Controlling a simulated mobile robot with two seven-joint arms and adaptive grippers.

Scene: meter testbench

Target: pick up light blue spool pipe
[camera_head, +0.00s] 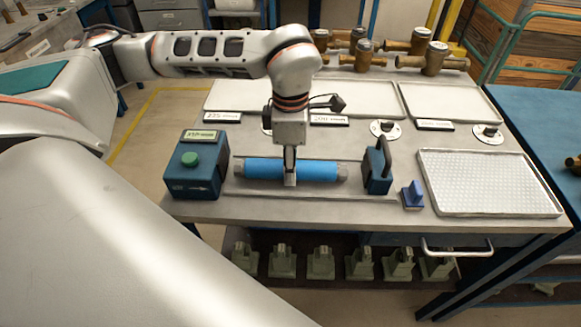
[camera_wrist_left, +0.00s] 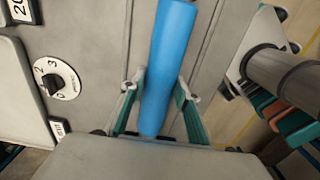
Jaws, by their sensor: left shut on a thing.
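The light blue spool pipe (camera_head: 318,171) lies level on the bench in the head view, between a dark blue box with a green button and a dark blue clamp block. Grey ends show at both sides of it. My left gripper (camera_head: 290,180) comes down from above and is shut on the pipe near its middle. In the left wrist view the pipe (camera_wrist_left: 166,60) runs between the two green-sided fingers of the left gripper (camera_wrist_left: 157,105). My right gripper is in neither view.
The green-button box (camera_head: 194,168) stands left of the pipe, and the clamp block (camera_head: 378,170) stands right. A small blue piece (camera_head: 412,195) and a white perforated tray (camera_head: 489,209) lie farther right. Brass meters (camera_head: 435,58) stand at the back. A dial (camera_wrist_left: 52,78) shows in the wrist view.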

